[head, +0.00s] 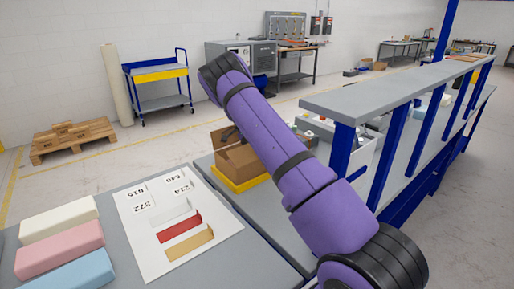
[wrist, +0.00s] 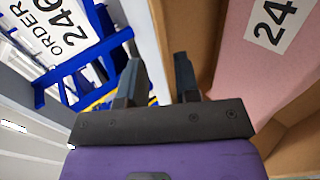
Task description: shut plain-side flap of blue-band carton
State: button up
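A brown carton (head: 240,164) stands in the head view beyond the near worktop, partly behind my purple arm. At least one flap (head: 222,137) stands up at its left. No blue band can be made out. In the wrist view, brown cardboard (wrist: 190,25) rises just right of my gripper (wrist: 158,75), and a pink block (wrist: 262,62) with a numbered label lies inside it. My gripper's two dark fingers are apart. A pale strip passes behind the gap; I cannot tell whether it lies between the fingers. The gripper is hidden in the head view.
The carton rests on a yellow base (head: 232,184). A grey shelf (head: 400,90) on blue posts stands right of my arm. White, pink and blue foam blocks (head: 60,248) and a numbered sheet (head: 160,262) lie on the near worktop. An order sheet (wrist: 50,28) and blue frame show left of my gripper.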

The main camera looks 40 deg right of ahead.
jog(key=shift+r, duration=0.1)
jog(key=shift+r, duration=0.3)
jog(key=r, duration=0.3)
jog(key=shift+s+a, duration=0.15)
jog(key=shift+s, duration=0.2)
jog(key=s+a, duration=0.2)
jog(key=s, duration=0.5)
jog(key=s+a+r, duration=0.1)
jog(key=s+a, duration=0.2)
jog(key=s, duration=0.4)
jog(key=shift+s, duration=0.2)
jog(key=shift+a+r, duration=0.1)
jog(key=s+r, duration=0.3)
jog(key=r, duration=0.9)
dwell(1.0)
